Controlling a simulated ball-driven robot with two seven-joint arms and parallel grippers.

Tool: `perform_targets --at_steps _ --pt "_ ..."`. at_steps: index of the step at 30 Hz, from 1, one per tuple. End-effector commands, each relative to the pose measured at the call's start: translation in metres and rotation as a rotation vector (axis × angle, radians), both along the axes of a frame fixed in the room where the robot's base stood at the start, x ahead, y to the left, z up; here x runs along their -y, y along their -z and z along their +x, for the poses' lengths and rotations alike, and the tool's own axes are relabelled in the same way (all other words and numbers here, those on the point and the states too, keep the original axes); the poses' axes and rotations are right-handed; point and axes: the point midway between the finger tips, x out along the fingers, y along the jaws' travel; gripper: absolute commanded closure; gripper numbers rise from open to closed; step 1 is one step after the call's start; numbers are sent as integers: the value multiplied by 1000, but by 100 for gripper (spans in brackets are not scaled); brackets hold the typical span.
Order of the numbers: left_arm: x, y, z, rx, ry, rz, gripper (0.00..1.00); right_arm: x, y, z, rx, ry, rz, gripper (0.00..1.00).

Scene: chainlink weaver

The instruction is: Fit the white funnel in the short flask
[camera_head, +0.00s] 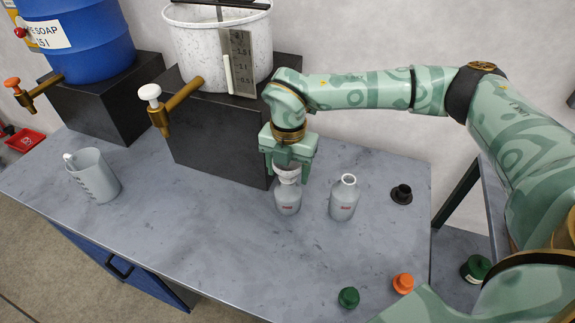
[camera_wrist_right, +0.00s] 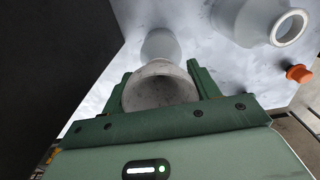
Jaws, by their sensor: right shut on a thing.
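My right gripper (camera_head: 287,168) is shut on the white funnel (camera_head: 287,174), whose speckled bowl also shows between the fingers in the right wrist view (camera_wrist_right: 160,88). A second flask (camera_head: 343,200), open and a little taller-looking, stands upright to the right, apart from the first. My left gripper is not in view.
A black cap-like piece (camera_head: 401,194) lies right of the flasks. A green cap (camera_head: 348,297) and an orange cap (camera_head: 403,283) lie near the front. A jug (camera_head: 93,175) stands at left. A dark block (camera_head: 213,135) bears a white tub (camera_head: 205,45) close behind. The table's middle front is clear.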

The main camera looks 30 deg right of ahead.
Motion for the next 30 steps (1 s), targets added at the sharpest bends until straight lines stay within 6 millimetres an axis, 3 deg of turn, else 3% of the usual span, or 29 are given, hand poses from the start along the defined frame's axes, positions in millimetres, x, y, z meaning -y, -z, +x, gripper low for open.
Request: perform_targets --at_steps 5,6,9,20,23,30 --pt "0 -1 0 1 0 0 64 0 -1 0 0 -1 0 62" --pt "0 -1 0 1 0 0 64 0 -1 0 0 -1 0 37" --pt "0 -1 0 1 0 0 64 0 -1 0 0 -1 0 14" --pt "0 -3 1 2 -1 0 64 0 -8 0 2 -1 1 14" --pt "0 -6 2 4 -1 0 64 0 -25 1 4 0 1 14" --pt "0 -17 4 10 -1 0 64 0 -90 1 6 -1 1 14"
